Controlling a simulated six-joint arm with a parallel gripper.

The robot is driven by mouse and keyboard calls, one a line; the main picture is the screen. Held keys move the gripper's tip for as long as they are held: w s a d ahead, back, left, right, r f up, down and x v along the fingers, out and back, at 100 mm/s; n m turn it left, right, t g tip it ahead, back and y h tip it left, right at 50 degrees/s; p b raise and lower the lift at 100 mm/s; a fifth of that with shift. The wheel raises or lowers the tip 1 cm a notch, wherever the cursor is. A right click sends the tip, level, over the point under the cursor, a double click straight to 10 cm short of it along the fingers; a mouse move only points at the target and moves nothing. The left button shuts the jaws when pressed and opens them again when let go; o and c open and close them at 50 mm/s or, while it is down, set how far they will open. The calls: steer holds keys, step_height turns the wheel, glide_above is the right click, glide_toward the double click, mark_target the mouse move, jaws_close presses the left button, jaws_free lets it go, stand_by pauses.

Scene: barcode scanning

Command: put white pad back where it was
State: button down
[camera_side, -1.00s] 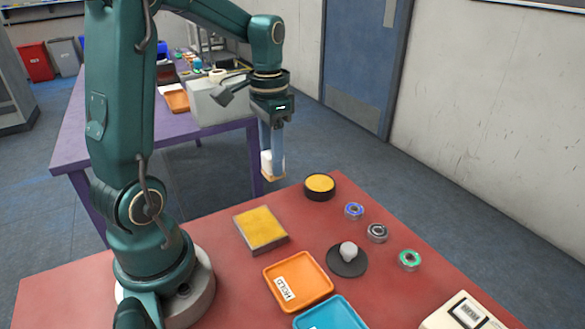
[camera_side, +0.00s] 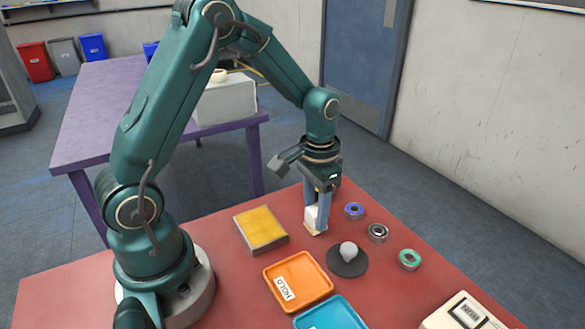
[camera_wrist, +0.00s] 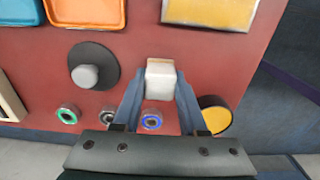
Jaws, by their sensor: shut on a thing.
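The white pad (camera_side: 315,219) is a small white block with a tan lower edge. It also shows between the fingers in the wrist view (camera_wrist: 160,80). My gripper (camera_side: 317,208) is shut on it, pointing down, low over the red table. I cannot tell whether the block touches the table. A yellow-topped square block (camera_side: 261,229) lies to its left in the side view. A round black pot with a yellow top (camera_wrist: 215,114) sits beside my right finger in the wrist view; my gripper hides it in the side view.
A black disc with a grey knob (camera_side: 347,259) stands close in front. Blue (camera_side: 354,211), grey (camera_side: 377,232) and green (camera_side: 409,259) rings lie to the right. The orange HOLD tray (camera_side: 322,277) and blue tray (camera_side: 333,316) are nearer.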

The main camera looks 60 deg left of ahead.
mark_target(316, 209)
steer(key=shift+f, duration=0.1)
steer(key=shift+c, duration=2.3)
jaws_free()
step_height(316, 209, up, 11)
steer(key=s+d+r+t, duration=0.1)
steer(key=s+d+t, duration=0.1)
steer(key=s, duration=0.4)
steer(key=s+d+r+t, duration=0.2)
steer(key=s+t, duration=0.1)
steer(key=s, duration=0.3)
steer(key=shift+s+d+t, duration=0.25)
steer(key=shift+d+t, duration=0.05)
steer(key=shift+r, duration=0.1)
